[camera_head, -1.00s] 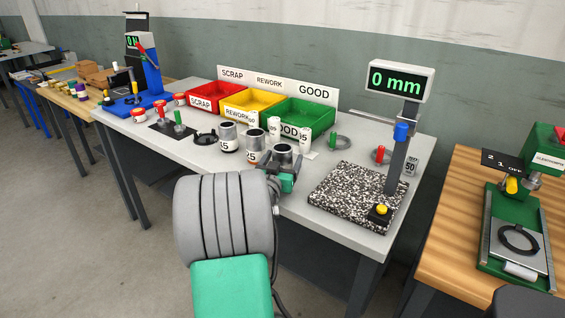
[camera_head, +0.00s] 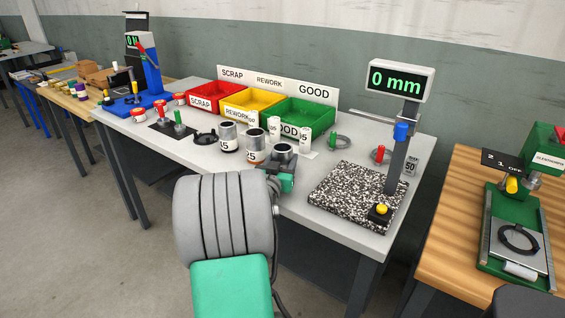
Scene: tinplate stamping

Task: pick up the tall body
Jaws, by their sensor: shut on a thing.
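Several open grey metal can bodies stand in a row on the grey bench (camera_head: 325,170): a left one (camera_head: 227,138), a middle one (camera_head: 255,147) and the nearest one (camera_head: 282,152). They look close in height, so I cannot tell for sure which is the tall body. My gripper (camera_head: 281,168) is at the nearest body and shut on it. My arm and the gripper hide its lower part, and I cannot tell whether its base touches the bench. The fingertips are mostly hidden.
Red (camera_head: 213,92), yellow (camera_head: 250,99) and green (camera_head: 305,112) bins stand behind the bodies. A speckled plate (camera_head: 345,195) with a gauge post reading 0 mm is to the right. Small white cylinders (camera_head: 304,138) stand by the green bin.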

